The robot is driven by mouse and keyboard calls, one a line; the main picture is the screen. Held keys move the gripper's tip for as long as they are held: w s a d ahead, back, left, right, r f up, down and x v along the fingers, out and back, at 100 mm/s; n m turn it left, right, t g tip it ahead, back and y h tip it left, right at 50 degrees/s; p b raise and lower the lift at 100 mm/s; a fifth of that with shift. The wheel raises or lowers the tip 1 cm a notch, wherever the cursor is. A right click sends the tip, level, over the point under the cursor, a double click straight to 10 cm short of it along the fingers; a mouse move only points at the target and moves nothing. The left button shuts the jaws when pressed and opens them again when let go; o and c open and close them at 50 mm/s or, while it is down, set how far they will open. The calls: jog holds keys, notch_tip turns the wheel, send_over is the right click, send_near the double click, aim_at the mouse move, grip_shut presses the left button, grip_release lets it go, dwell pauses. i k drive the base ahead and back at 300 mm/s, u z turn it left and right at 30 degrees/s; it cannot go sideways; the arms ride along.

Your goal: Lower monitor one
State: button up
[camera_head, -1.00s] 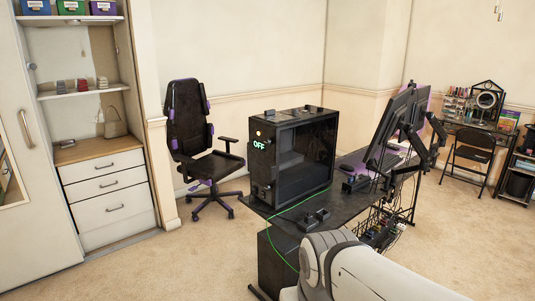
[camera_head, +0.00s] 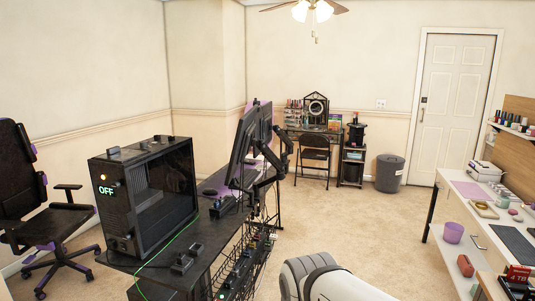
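Two dark monitors (camera_head: 243,148) stand on the black desk, seen nearly edge-on from the side and back. A black jointed monitor arm (camera_head: 272,163) holds them from behind. I cannot tell which one is monitor one. A white, rounded part of my own arm (camera_head: 325,278) shows at the bottom, right of the desk and well apart from the monitors. My gripper is not in view.
A black PC case (camera_head: 147,195) reading OFF stands on the near part of the desk (camera_head: 207,240), with a green cable beside it. A gaming chair (camera_head: 30,205) is at left. A white worktable (camera_head: 480,240) is at right. Carpet between desk and worktable is open.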

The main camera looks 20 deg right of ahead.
aim_at(268, 153)
jog(key=z, duration=1)
jog(key=i, duration=3.15)
jog(key=u, duration=2.2)
